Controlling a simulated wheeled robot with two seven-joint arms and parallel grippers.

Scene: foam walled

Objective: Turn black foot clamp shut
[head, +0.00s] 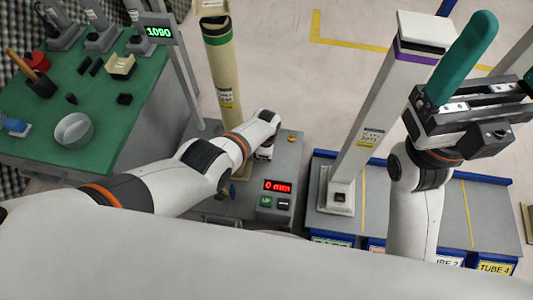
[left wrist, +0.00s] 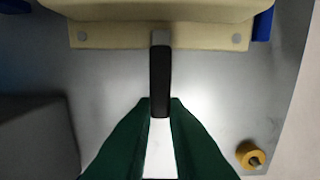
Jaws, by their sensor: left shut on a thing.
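The black foot clamp (left wrist: 160,75) shows in the left wrist view as a short black lever. It points straight from the cream foot plate (left wrist: 115,37) toward my gripper. My left gripper (left wrist: 160,108) has its green fingers on both sides of the lever's free end and is shut on it.
A purple-banded column (head: 375,110) stands to the right. A green table (head: 105,115) with small items is at left.

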